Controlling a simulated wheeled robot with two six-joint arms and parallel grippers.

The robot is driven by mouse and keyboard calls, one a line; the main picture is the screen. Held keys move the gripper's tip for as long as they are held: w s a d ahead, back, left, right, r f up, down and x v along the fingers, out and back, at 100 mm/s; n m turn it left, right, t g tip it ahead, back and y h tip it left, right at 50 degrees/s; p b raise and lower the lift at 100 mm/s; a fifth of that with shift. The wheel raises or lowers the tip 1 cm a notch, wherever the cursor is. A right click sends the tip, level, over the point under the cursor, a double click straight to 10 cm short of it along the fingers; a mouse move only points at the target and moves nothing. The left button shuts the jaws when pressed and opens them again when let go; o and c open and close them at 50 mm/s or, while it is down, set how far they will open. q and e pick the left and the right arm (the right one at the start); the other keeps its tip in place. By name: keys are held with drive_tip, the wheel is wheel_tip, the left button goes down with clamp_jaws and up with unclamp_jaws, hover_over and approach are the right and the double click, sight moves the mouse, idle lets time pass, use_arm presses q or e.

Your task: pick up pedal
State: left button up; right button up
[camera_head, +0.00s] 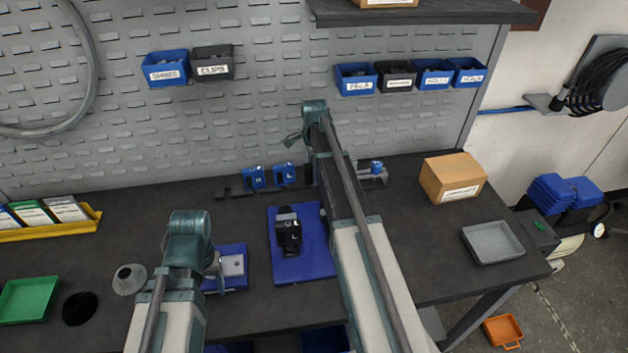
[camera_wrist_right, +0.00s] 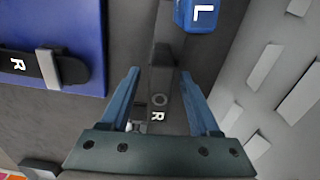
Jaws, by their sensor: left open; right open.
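Two blue pedal-like blocks, one marked R (camera_head: 254,178) and one marked L (camera_head: 286,174), lie side by side at the back of the bench. The L block also shows at the top of the right wrist view (camera_wrist_right: 202,14). My right gripper (camera_wrist_right: 160,82) is open, its blue fingers on either side of a dark bar-like part (camera_wrist_right: 160,80) with an R label near its lower end. Contact cannot be told. The right arm hides this spot in the head view. My left gripper (camera_head: 217,266) is open at the front left, beside a small blue tray (camera_head: 243,250).
A blue mat (camera_head: 305,266) carries a black part marked L (camera_head: 288,232); a black part marked R (camera_wrist_right: 45,67) shows in the wrist view. The pegboard wall (camera_head: 230,110) is close behind. A cardboard box (camera_head: 452,180) and grey tray (camera_head: 493,243) stand right.

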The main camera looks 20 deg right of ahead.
use_arm(q)
drive_tip(key=shift+f, duration=0.1)
use_arm(e)
clamp_jaws()
idle(0.6)
